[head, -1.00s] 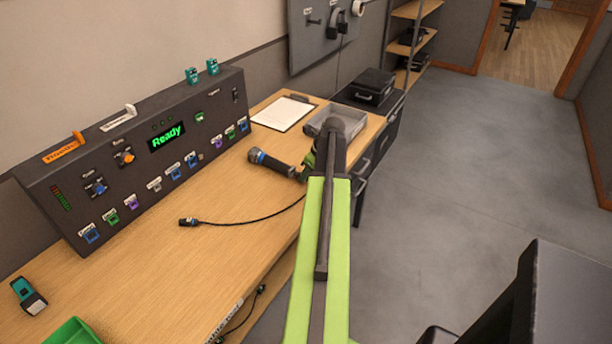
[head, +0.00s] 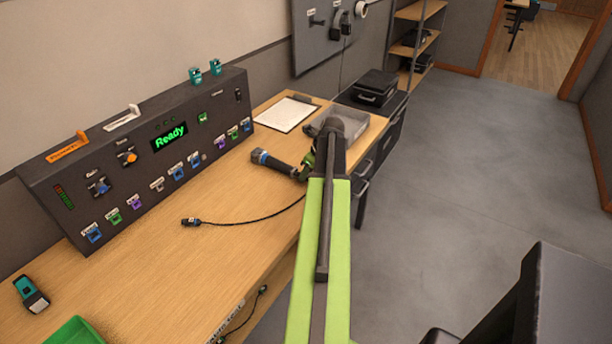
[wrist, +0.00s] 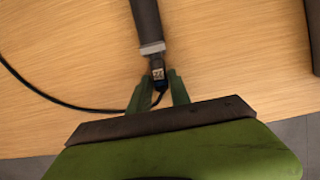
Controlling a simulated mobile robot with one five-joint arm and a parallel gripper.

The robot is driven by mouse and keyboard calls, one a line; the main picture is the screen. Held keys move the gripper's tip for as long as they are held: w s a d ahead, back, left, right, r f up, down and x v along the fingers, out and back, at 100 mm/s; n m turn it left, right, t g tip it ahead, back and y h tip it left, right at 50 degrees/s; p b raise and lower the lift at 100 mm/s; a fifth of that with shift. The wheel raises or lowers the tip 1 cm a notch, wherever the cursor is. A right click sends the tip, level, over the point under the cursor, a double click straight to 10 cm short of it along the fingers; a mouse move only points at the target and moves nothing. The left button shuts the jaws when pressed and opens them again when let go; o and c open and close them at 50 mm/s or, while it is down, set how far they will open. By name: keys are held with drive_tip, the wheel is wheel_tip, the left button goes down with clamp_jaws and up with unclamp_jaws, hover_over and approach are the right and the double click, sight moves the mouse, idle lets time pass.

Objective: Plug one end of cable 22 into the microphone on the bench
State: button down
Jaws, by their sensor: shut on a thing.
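The microphone (head: 272,163) lies on the wooden bench, its head to the left and its rear end near my gripper. In the wrist view its dark handle (wrist: 146,22) ends in a grey band. A cable plug (wrist: 158,74) sits between my gripper's fingers (wrist: 158,88), in line with the microphone's end and touching or very close to it. I cannot tell whether it is seated. My gripper is shut on this plug. The black cable (wrist: 55,101) curves away left. Its other plug (head: 190,222) lies on the bench. No number on the cable is legible.
A dark control console (head: 150,155) reading "Ready" stands along the wall. A clipboard (head: 287,114) and a grey tray (head: 352,130) lie at the bench's far end. A teal-and-black device (head: 31,294) and a green bin (head: 74,332) are near the front. The middle of the bench is mostly clear.

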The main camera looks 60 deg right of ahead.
drive_tip(key=shift+w, duration=0.45)
idle(1.0)
drive_tip(key=c, duration=1.1)
unclamp_jaws()
drive_tip(key=p+v, duration=1.6)
drive_tip(key=v, duration=0.1)
drive_tip(key=shift+s+r, duration=0.15)
drive_tip(key=shift+a, duration=0.1)
